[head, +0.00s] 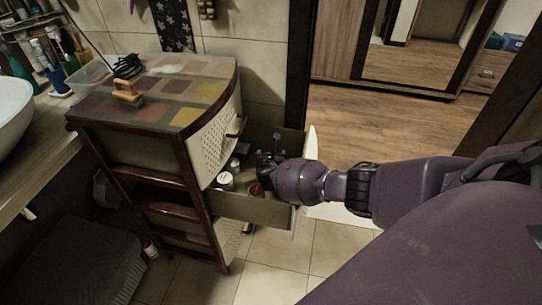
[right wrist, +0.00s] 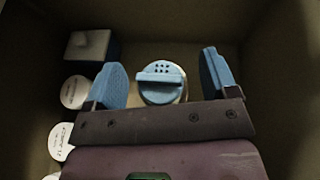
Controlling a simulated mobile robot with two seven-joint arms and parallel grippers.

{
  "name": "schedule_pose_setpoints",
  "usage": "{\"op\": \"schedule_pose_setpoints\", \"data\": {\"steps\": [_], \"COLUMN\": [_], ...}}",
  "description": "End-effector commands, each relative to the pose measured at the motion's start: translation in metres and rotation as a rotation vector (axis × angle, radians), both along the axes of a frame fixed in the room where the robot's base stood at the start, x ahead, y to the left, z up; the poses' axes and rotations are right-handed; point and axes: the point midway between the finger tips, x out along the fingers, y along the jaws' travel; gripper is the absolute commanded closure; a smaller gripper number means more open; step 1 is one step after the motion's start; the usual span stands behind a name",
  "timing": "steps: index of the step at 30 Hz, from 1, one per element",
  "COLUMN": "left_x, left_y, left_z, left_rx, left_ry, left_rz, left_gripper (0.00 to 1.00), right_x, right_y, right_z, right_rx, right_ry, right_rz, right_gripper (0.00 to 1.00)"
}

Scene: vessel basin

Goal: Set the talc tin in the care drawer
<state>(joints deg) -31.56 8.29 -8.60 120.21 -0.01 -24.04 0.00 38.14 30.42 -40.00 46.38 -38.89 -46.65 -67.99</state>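The talc tin (right wrist: 162,84), with a blue shaker lid with small holes, stands upright in the right wrist view, inside the open drawer. My right gripper (right wrist: 165,78) is open, with one blue finger on each side of the tin and a narrow gap showing at both sides. In the head view my right gripper (head: 268,161) reaches down into the pulled-out care drawer (head: 248,209) and hides the tin there. My left gripper is not in view.
White-lidded jars (right wrist: 75,92) and a dark box with a pale top (right wrist: 90,45) stand left of the tin in the drawer. A red-lidded jar (head: 256,190) is near its side wall. A wooden brush (head: 127,92) lies on the cabinet top (head: 165,90).

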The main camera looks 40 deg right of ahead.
Motion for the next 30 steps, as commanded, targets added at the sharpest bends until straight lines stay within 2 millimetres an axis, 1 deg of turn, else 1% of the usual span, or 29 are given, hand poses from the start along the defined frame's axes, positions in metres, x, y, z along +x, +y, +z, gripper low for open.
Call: {"op": "schedule_pose_setpoints", "data": {"steps": [1,5,8,11,15,19,24,30], "left_x": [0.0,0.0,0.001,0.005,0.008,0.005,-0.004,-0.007], "left_y": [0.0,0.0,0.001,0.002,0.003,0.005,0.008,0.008], "left_z": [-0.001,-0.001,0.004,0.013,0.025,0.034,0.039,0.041], "left_rx": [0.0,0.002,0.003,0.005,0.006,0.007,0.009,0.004], "left_ry": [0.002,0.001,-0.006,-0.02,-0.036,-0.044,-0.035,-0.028], "left_rz": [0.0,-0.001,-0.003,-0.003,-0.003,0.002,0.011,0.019], "left_gripper": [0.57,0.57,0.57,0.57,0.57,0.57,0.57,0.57], "right_x": [-0.003,-0.003,-0.002,-0.001,-0.019,-0.038,-0.062,-0.081], "right_y": [0.0,0.0,0.0,0.0,0.015,0.03,0.048,0.063], "right_z": [-0.004,-0.004,0.002,0.015,0.027,0.038,0.048,0.055], "right_rx": [-0.001,0.0,-0.001,-0.002,0.001,0.002,0.0,0.0], "right_ry": [0.006,0.007,0.005,0.001,-0.002,-0.003,-0.002,0.0], "right_rz": [0.0,0.0,-0.001,0.0,0.001,0.001,0.001,0.001], "right_gripper": [0.21,0.21,0.21,0.21,0.21,0.21,0.21,0.21]}}
